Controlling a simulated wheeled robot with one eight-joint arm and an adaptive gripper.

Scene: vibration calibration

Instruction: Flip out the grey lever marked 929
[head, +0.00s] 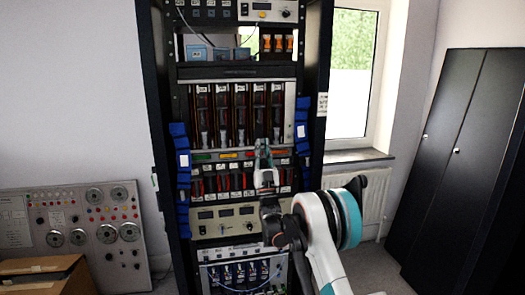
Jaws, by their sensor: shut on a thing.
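A row of tall dark modules (240,100) with white labels sits in the upper middle of the rack. Small grey levers (204,138) show at the lower ends of the modules. The number 929 is too small to read on any of them. My gripper (263,148) is at the lower end of the fourth module from the left and points up along the rack front. It is shut on a grey lever there. The fingers hide most of that lever, so its angle cannot be told.
A strip with coloured labels (201,156) and a row of dark and red modules (208,184) lie below. Blue straps (181,160) hang on both rack sides. A control panel (75,232) and a cardboard box (45,280) stand left; a dark cabinet (468,150) stands right.

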